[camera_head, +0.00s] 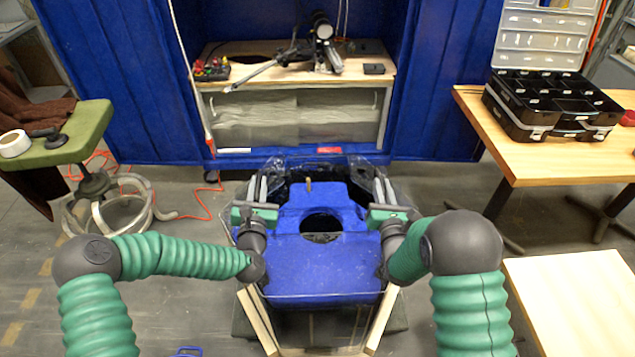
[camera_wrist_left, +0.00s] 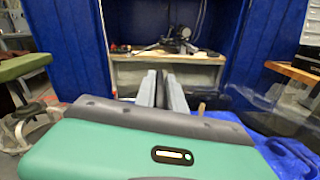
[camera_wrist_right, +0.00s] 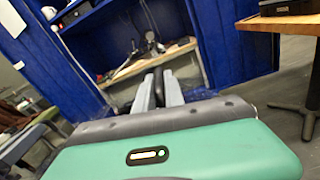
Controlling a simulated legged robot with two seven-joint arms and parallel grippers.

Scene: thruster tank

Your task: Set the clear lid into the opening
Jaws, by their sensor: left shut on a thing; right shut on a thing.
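The clear lid (camera_head: 345,296) is a see-through sheet, hard to make out, spanning between my grippers over the blue tank body (camera_head: 318,256). The blue body has a dark round hole (camera_head: 321,226) near its middle. My left gripper (camera_head: 258,188) is shut at the lid's left side; its fingers show close together in the left wrist view (camera_wrist_left: 163,90). My right gripper (camera_head: 383,188) is shut at the right side; a dark part (camera_wrist_right: 158,86) shows between its fingers in the right wrist view. I cannot tell whether the lid touches the opening's rim.
The tank stands on a wooden frame (camera_head: 380,322). Behind is a blue cabinet with a wooden shelf (camera_head: 275,73). A green stool (camera_head: 75,140) is at left. A table with a black organizer case (camera_head: 550,110) is at right, with another wooden top (camera_head: 575,300) nearer.

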